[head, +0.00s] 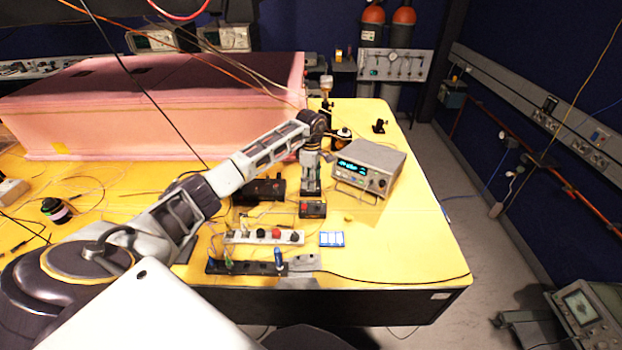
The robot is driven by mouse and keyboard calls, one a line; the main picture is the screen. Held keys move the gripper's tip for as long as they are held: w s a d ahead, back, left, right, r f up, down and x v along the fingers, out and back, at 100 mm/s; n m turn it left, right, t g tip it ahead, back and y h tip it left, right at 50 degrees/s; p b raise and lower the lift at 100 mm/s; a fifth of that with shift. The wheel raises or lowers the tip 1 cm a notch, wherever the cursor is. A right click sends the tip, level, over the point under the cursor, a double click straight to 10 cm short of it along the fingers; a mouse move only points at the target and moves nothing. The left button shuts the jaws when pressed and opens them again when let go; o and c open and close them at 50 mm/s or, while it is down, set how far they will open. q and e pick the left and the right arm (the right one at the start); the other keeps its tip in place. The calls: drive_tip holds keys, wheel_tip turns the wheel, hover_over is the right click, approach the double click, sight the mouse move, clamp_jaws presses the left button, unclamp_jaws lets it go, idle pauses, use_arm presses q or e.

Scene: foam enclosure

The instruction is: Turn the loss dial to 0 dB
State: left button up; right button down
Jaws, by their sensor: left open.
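My left gripper (313,192) points down over the yellow table, with its jaws open and nothing seen between them. Just below its fingertips is a small black box (313,209) with a small orange-red detail on its front. Whether the fingertips touch it I cannot tell. A larger black box (264,190) sits left of the gripper, partly behind my arm. I cannot make out the loss dial or its dB marks at this size, so its setting is unclear. My right gripper is out of view.
A grey bench instrument (385,164) with a lit display stands close right of the gripper. A white strip (240,237) with knobs and a black power strip (225,268) lie nearer. A pink foam enclosure (100,130) fills the back left. The table's right front (410,240) is mostly clear.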

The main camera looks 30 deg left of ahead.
use_arm(q)
drive_tip(key=shift+f, duration=0.25)
drive_tip(key=shift+c, duration=0.4)
clamp_jaws()
